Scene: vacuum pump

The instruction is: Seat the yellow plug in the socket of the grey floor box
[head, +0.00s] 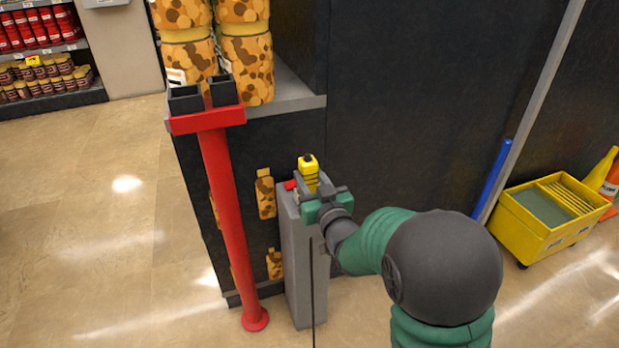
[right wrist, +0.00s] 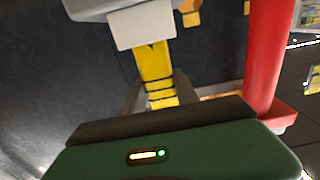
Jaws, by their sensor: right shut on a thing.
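The yellow plug (head: 308,172) has dark bands and stands roughly upright above the top of the tall grey floor box (head: 304,290). My right gripper (head: 325,198) is shut on the plug from the right side. In the right wrist view the plug (right wrist: 154,72) is between the two fingers (right wrist: 157,95), with a pale grey block (right wrist: 142,25) at its far end. The socket is hidden, and I cannot tell whether the plug is inside it. A small red part (head: 290,185) shows on the box top. My left gripper is out of view.
A red post (head: 226,190) with a bracket holding two dark boxes stands left of the grey box. Shelving with patterned jars (head: 246,65) is behind it. A yellow mop bucket (head: 545,235) stands at the right. The floor at left is clear.

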